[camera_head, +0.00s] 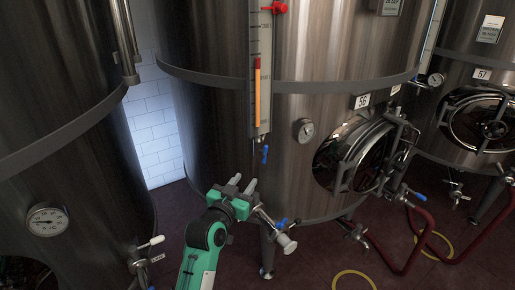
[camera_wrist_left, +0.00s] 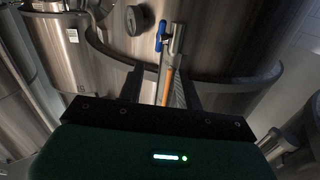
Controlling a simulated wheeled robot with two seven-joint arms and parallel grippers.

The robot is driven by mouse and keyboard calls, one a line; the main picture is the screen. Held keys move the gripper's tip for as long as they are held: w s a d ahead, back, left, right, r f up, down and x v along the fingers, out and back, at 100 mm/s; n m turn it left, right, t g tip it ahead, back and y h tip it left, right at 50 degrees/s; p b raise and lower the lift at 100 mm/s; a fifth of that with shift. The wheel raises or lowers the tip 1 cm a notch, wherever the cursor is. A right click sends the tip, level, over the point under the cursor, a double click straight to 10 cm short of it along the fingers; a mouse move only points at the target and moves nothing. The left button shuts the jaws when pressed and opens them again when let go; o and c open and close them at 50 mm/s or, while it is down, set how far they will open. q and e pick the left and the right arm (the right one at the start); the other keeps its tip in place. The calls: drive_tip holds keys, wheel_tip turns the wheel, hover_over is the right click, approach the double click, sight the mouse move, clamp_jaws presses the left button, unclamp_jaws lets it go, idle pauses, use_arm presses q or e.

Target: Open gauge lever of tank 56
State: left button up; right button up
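Tank 56 (camera_head: 215,120) is the large steel tank in the middle of the head view, with a "56" plate (camera_head: 362,101). A vertical level gauge (camera_head: 254,70) with an orange-red column runs down its front. A small blue gauge lever (camera_head: 265,154) hangs at the gauge's lower end; it also shows in the left wrist view (camera_wrist_left: 160,36), beside a metal fitting. My left gripper (camera_head: 243,183) is below and slightly left of the lever, not touching it. Its fingers are apart and empty, also in the wrist view (camera_wrist_left: 163,86). My right gripper is not in view.
A dial (camera_head: 305,130) and round hatch (camera_head: 355,158) are to the right. Another blue-handled valve (camera_head: 281,224) is close to my left gripper's right side. Red hoses (camera_head: 400,262) lie at right.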

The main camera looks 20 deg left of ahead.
sight(264, 155)
use_arm(q)
drive_tip(key=w+p, duration=0.1)
drive_tip(key=w, duration=0.3)
drive_tip(key=w+p, duration=0.1)
drive_tip(key=w, duration=0.4)
drive_tip(key=w+d+p, duration=0.1)
drive_tip(key=w, duration=0.3)
drive_tip(key=shift+w+p, duration=0.35)
